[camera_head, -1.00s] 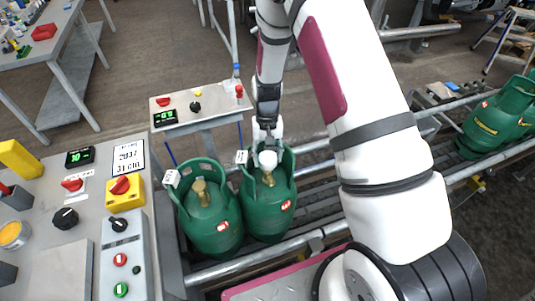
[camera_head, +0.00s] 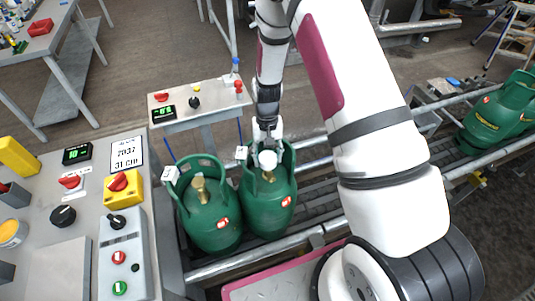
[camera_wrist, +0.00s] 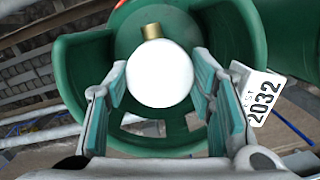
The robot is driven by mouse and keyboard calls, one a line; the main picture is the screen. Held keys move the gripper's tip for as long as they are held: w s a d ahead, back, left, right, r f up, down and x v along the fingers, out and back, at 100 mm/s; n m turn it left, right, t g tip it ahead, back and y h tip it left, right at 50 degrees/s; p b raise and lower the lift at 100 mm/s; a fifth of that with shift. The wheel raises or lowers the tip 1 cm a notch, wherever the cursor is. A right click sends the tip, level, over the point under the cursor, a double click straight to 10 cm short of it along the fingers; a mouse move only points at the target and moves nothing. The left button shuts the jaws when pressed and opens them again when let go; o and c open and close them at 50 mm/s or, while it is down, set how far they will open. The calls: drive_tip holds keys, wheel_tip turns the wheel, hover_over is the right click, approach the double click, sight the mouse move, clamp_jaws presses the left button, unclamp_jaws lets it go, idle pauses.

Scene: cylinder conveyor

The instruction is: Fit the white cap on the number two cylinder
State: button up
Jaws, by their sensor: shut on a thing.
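Two green gas cylinders stand side by side on the conveyor, a left one (camera_head: 212,222) and a right one (camera_head: 262,215). My gripper (camera_head: 267,148) is over the right cylinder's collar, shut on the white cap (camera_head: 267,160). In the wrist view the round white cap (camera_wrist: 160,76) sits between the two green-padded fingers. The right cylinder's brass valve (camera_wrist: 151,31) shows just past the cap's edge, so the cap appears offset from it. I cannot tell whether they touch. The left cylinder's brass valve (camera_head: 200,188) is bare. No number two is readable on either cylinder.
White tags hang on the collars; the right one's tag (camera_wrist: 262,97) reads 2032. A control panel (camera_head: 75,265) is at the left, a small control table (camera_head: 215,93) behind. Conveyor rails (camera_head: 340,225) run beside the cylinders. More green cylinders (camera_head: 490,125) stand at far right.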

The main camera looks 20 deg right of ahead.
sight(267, 152)
drive_tip(key=shift+f, duration=0.7)
drive_tip(key=o, duration=1)
drive_tip(key=shift+o, duration=0.2)
wheel_tip(267, 152, up, 12)
drive_tip(key=w, duration=0.1)
drive_tip(key=shift+w+d, duration=0.25)
drive_tip(key=shift+w, duration=0.15)
drive_tip(key=shift+f, duration=0.1)
